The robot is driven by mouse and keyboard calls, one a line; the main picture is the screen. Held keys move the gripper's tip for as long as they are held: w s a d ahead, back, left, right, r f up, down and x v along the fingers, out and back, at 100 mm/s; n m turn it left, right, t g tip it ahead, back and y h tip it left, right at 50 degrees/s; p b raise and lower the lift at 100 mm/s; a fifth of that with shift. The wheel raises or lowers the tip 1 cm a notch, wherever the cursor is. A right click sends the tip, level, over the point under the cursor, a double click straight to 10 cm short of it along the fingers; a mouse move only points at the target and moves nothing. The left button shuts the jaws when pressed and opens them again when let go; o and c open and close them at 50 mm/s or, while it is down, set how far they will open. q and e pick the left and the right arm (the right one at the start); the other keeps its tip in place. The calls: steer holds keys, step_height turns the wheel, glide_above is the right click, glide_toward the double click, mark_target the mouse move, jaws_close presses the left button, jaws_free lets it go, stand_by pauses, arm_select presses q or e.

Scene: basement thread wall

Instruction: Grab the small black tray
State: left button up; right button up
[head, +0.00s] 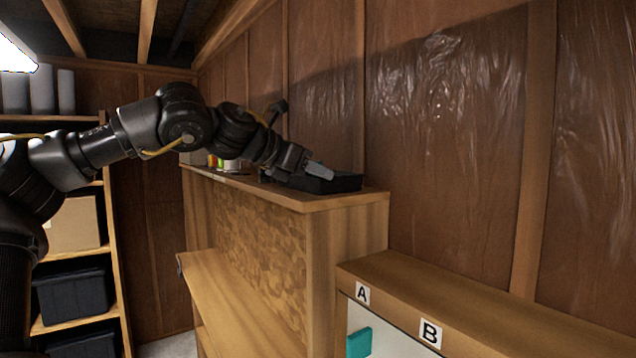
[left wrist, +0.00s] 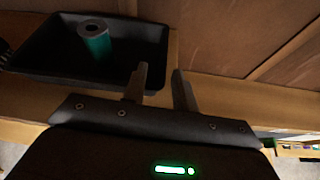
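The small black tray (head: 346,183) sits on top of the wooden shelf unit, near its right end. In the left wrist view the tray (left wrist: 35,60) fills the upper left, with a teal spool (left wrist: 95,38) standing in it. My left gripper (head: 312,170) is at the tray, reaching in from the left. In the left wrist view its two fingers (left wrist: 160,82) are apart, one on each side of the tray's right wall near the front corner. I cannot tell whether they touch it. My right gripper is not in view.
The shelf unit's wooden top (head: 310,200) carries several small colourful items (head: 215,161) behind my left arm. A wall with plastic sheeting (head: 450,100) rises behind. A lower cabinet with labels A and B (head: 430,333) stands at right. Shelves with black bins (head: 75,295) stand at left.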

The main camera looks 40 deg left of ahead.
mark_target(335, 177)
arm_select(q)
steer(key=shift+w+d+p, duration=0.3)
steer(key=shift+w+p, duration=0.5)
steer(key=shift+p, duration=0.4)
steer(key=p+x, duration=0.1)
steer(key=x, duration=0.2)
steer(key=shift+w+f, duration=0.15)
steer(key=shift+f, duration=0.05)
steer(key=shift+w+d+f, duration=0.1)
steer(key=shift+w+f, duration=0.05)
steer(key=shift+s, duration=0.3)
steer(key=shift+c, duration=0.9)
jaws_close()
